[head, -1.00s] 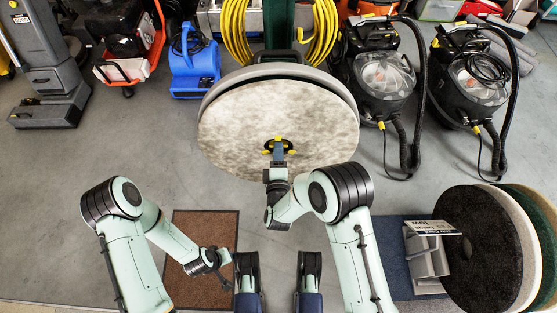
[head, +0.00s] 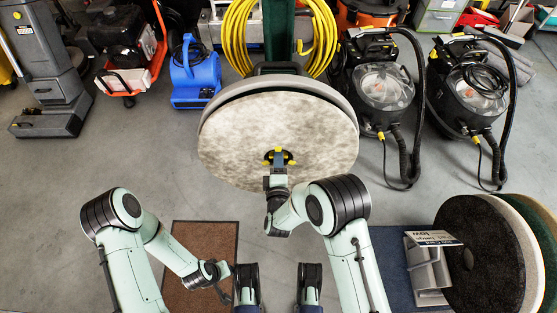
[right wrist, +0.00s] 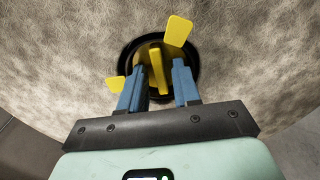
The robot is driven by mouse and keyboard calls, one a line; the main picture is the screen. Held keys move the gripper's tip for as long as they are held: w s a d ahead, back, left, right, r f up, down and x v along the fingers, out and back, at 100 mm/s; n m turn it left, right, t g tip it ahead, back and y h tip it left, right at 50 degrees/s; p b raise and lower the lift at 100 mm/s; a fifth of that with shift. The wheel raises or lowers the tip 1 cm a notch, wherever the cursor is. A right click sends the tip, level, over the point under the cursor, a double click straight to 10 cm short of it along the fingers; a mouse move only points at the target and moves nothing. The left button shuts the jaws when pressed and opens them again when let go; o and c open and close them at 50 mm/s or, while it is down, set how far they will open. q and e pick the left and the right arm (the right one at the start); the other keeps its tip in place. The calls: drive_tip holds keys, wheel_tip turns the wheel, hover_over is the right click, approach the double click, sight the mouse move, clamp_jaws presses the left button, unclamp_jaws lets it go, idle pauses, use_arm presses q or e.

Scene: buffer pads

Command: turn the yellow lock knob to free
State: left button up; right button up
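The yellow lock knob (right wrist: 156,68) sits in a black round recess at the centre of the pale, mottled round pad (head: 240,140). In the right wrist view its raised bar stands nearly upright, tilted slightly, with yellow tabs at upper right and lower left. My right gripper (right wrist: 158,84) has its two blue fingers apart, one on each side of the bar. Narrow gaps seem to show, so the fingers look open around it; contact cannot be made out. In the head view the right gripper (head: 279,163) covers part of the knob. My left gripper (head: 222,270) is low, away from the pad; its fingers are unclear.
A brown mat (head: 205,245) lies at lower left and a blue mat (head: 390,245) at right. Upright dark and coloured pads (head: 480,255) stand at far right beside a grey holder (head: 428,270). Vacuums (head: 380,90) and a blue blower (head: 195,75) stand behind. Grey floor is open between.

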clamp_jaws()
drive_tip(key=n+p, duration=0.3)
drive_tip(key=n, duration=0.4)
